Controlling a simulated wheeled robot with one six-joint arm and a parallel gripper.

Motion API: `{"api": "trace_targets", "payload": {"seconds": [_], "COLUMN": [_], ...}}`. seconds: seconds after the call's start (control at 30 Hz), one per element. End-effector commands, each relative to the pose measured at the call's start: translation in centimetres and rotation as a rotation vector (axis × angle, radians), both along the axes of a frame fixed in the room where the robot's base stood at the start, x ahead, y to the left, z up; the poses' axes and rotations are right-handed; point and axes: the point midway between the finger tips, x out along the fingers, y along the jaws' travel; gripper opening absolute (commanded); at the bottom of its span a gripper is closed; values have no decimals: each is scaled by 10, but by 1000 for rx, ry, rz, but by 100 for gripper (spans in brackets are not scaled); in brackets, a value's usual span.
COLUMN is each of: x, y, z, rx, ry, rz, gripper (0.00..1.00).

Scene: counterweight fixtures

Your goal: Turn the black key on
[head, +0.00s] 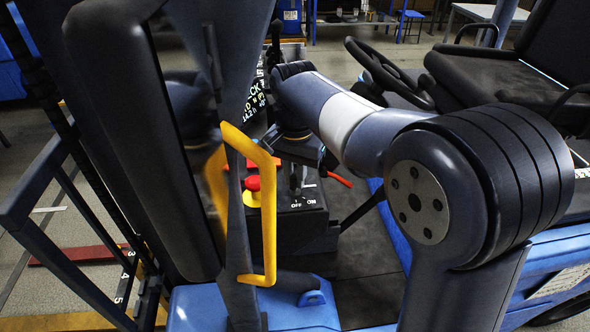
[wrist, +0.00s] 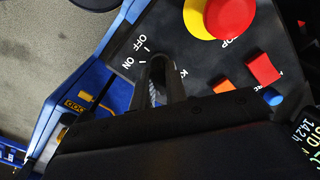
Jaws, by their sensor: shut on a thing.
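The black panel (head: 300,222) carries OFF and ON marks and stands in the middle of the head view. My gripper (head: 296,186) reaches down onto it just above these marks. In the wrist view my gripper (wrist: 160,66) is shut right beside the OFF and ON marks, at the place of the key. The black key is hidden between the fingers, so I cannot tell which mark it points to.
A red stop button (wrist: 230,16) on a yellow base and two orange-red buttons (wrist: 262,68) sit close to my fingers. A yellow handle (head: 268,215) stands in front of the panel. A steering wheel (head: 385,70) and black seat (head: 475,70) lie behind.

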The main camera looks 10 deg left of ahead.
Motion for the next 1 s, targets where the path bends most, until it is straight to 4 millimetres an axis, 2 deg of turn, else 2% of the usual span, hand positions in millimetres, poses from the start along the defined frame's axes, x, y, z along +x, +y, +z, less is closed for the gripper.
{"api": "trace_targets", "payload": {"seconds": [0.43, 1.0], "x": [0, 1], "y": [0, 0], "z": [1, 1], "rx": [1, 1], "ry": [-1, -3], "rz": [-233, -270], "gripper": [0, 0]}}
